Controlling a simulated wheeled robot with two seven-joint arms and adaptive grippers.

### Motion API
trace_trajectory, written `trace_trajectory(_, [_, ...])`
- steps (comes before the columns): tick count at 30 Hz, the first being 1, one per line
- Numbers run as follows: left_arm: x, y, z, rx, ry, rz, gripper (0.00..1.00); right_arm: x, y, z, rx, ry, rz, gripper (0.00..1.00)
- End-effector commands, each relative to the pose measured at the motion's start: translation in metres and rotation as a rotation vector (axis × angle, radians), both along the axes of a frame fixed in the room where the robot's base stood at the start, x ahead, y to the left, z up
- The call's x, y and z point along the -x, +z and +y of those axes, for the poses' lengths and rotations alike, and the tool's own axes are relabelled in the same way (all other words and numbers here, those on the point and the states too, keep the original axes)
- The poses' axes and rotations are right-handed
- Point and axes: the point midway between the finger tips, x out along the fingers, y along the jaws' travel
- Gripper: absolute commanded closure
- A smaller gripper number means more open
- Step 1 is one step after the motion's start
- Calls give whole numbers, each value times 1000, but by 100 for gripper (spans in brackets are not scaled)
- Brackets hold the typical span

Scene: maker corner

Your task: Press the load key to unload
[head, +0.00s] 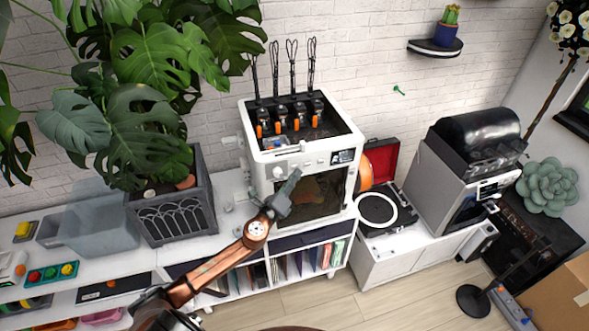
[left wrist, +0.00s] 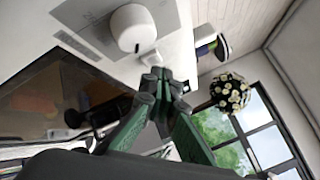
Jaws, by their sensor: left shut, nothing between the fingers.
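The white printer (head: 250,150) stands on the white cabinet, with several tool heads on top. Its front panel has small pale keys (head: 307,163), a round knob (head: 278,172) and a dark display (head: 343,157). I cannot read which key is the load key. My left gripper (head: 293,176) is shut and empty, its tips just in front of the panel near the knob. In the left wrist view, the gripper tips (left wrist: 156,74) are close below a white round knob (left wrist: 133,27); a small pale part shows just at the tips. I cannot tell whether they touch it. My right gripper is out of view.
A potted plant (head: 176,214) stands left of the printer. A turntable (head: 380,212) and a grey machine (head: 440,180) stand to the right. Buttons and bins sit on the cabinet's left end.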

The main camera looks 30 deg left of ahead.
Motion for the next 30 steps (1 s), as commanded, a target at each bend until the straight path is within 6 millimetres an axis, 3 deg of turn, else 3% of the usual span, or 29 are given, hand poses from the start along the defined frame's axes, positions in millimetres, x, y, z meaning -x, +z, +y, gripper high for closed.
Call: trace_trajectory(30, [-6, 0, 7, 0, 1, 0, 100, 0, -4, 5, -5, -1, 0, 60])
